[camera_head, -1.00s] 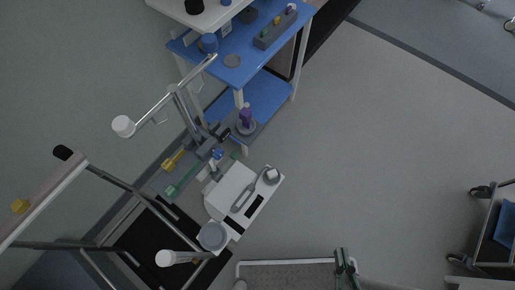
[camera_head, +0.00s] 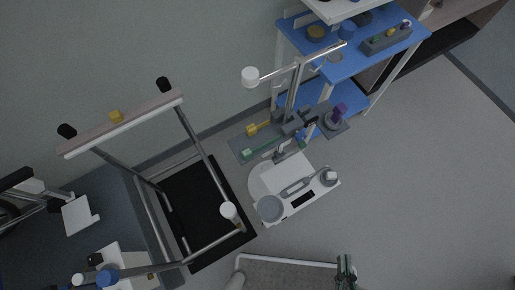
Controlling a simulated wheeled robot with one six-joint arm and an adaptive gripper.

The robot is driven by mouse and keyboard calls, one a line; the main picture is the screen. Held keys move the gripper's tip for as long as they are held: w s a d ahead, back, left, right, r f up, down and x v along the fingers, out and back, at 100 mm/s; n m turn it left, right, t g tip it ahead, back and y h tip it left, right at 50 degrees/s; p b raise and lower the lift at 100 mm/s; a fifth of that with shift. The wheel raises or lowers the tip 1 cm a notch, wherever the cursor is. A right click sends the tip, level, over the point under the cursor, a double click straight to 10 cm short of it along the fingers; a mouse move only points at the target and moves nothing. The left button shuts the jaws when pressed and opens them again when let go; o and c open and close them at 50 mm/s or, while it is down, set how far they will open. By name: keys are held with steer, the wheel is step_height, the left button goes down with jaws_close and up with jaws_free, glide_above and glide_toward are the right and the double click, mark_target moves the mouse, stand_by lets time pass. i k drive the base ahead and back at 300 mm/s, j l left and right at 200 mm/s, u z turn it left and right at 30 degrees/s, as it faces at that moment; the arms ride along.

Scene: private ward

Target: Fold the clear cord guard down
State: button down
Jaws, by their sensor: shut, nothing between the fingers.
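My gripper (camera_head: 345,266) shows at the bottom edge, right of centre, as a small dark grey-green shape. It looks shut, with nothing visible in it, and it is well below and apart from the equipment. A white device (camera_head: 318,205) with a grey handle-like part and dark panels stands in the middle of the view. A grey shelf (camera_head: 246,147) with a yellow piece and a green bar is just behind it, beside a grey pole stand. I cannot make out the clear cord guard; it may be too small or transparent to tell apart here.
A blue table (camera_head: 352,62) with small items stands at the top right. A metal frame with a pinkish bar (camera_head: 122,122) and a black base (camera_head: 188,214) stands left of the white device. The grey floor (camera_head: 430,190) on the right is clear.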

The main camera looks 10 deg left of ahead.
mark_target(301, 145)
steer(key=u, duration=0.85)
steer(key=l+u, duration=1.25)
steer(key=k+l+u, duration=0.15)
steer(key=l+u, duration=0.25)
steer(key=k+l+u, duration=0.15)
steer(key=k+l, duration=0.2)
steer(key=l, duration=0.3)
steer(key=k+l+u, duration=0.15)
steer(key=k+l, duration=0.25)
steer(key=l, duration=0.25)
steer(key=k+l+u, duration=0.2)
steer(key=k+l, duration=0.2)
steer(key=l, duration=0.15)
steer(key=k+l, duration=0.4)
steer(key=l, duration=0.2)
steer(key=i+j, duration=0.2)
